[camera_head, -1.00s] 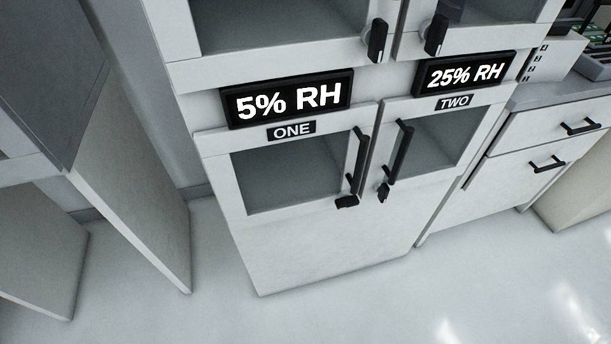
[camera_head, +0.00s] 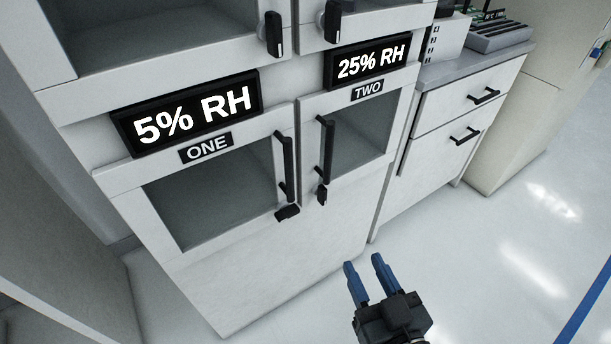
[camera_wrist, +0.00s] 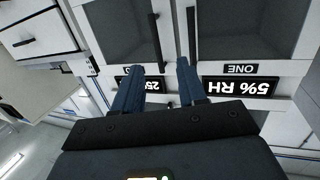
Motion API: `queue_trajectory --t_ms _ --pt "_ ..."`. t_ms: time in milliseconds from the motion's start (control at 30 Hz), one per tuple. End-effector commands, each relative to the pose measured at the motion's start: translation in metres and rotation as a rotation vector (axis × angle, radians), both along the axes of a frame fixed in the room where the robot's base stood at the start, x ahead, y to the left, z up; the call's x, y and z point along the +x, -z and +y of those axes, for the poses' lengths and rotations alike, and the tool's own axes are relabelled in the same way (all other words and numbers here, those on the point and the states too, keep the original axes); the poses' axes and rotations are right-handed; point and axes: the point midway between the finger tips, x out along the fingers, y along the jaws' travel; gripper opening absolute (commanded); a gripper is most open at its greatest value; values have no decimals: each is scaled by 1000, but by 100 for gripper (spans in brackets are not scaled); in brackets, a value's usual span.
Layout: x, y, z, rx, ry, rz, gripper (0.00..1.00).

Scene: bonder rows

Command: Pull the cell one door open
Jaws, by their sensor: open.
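The cell one door (camera_head: 245,270) is the white lower-left cabinet door with a dark window, under the "ONE" label (camera_head: 206,147) and the "5% RH" display (camera_head: 187,113). It looks shut. Its black vertical bar handle (camera_head: 283,165) is on its right edge, with a small black latch (camera_head: 287,212) below. My gripper (camera_head: 364,263), with blue fingers, is open and empty, in front of the cabinet, below and right of this handle in the head view. In the upside-down wrist view, the door one handle (camera_wrist: 191,38) shows beyond the fingertips (camera_wrist: 160,76), apart from them.
The cell two door (camera_head: 350,150), also shut, adjoins on the right with its own handle (camera_head: 326,149). A drawer unit (camera_head: 450,130) with a grey counter stands further right. A grey-white panel (camera_head: 60,235) is at the left. The floor (camera_head: 500,270) at right is clear.

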Motion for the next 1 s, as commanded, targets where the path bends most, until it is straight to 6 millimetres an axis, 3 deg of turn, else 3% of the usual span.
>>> queue_trajectory --t_ms 33,200,400,667,1000 --pt "21 -1 16 5 -19 -18 41" --pt "75 -15 62 18 -66 -51 41" --pt "109 -30 98 27 -97 -71 41" --pt "128 -35 110 29 -102 -76 41" --pt "174 -35 129 30 -102 -75 41"
